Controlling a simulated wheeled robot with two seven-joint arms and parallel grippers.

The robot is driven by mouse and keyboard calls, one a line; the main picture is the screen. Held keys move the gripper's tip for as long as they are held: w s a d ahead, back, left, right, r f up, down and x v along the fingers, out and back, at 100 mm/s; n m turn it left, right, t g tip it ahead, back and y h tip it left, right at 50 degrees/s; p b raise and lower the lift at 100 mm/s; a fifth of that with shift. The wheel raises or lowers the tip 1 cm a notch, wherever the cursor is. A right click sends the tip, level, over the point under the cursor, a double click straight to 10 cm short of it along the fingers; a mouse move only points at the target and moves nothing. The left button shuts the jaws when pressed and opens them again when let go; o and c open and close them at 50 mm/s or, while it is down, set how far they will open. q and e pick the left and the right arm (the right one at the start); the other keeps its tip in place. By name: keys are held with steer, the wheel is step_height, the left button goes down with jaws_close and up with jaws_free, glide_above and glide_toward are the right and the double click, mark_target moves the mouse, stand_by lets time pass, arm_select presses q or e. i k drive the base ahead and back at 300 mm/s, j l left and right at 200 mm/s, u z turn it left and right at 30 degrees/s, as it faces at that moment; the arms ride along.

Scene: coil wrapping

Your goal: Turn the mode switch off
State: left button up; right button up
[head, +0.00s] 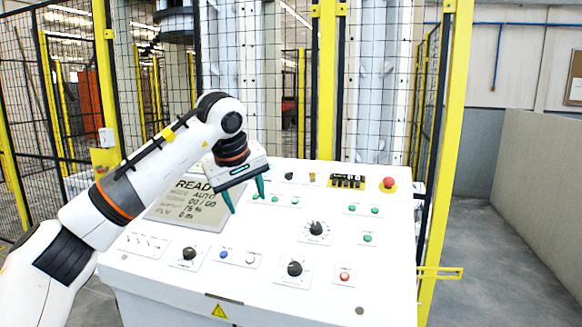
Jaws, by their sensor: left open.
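A white sloped control panel (260,300) carries several black rotary knobs. One knob (189,253) is at the lower left, one (294,268) at the lower middle, one (316,229) right of centre and a small one (289,176) near the top. Their labels are too small to read, so I cannot tell which is the mode switch. My left gripper (246,203) has teal fingers, spread apart and empty, pointing down over the panel beside the screen's right edge. My right gripper is not in view.
A grey screen (190,206) showing "READY" and "AUTO" is partly hidden by my left arm. A yellow-framed mesh fence (328,80) stands behind. Open floor lies at right.

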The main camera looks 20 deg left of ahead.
mark_target(289, 176)
steer(key=i+j, duration=0.15)
steer(key=i, duration=0.35)
steer(key=i+j, duration=0.15)
steer(key=i, duration=0.35)
steer(key=i+j, duration=0.15)
steer(key=i, duration=0.4)
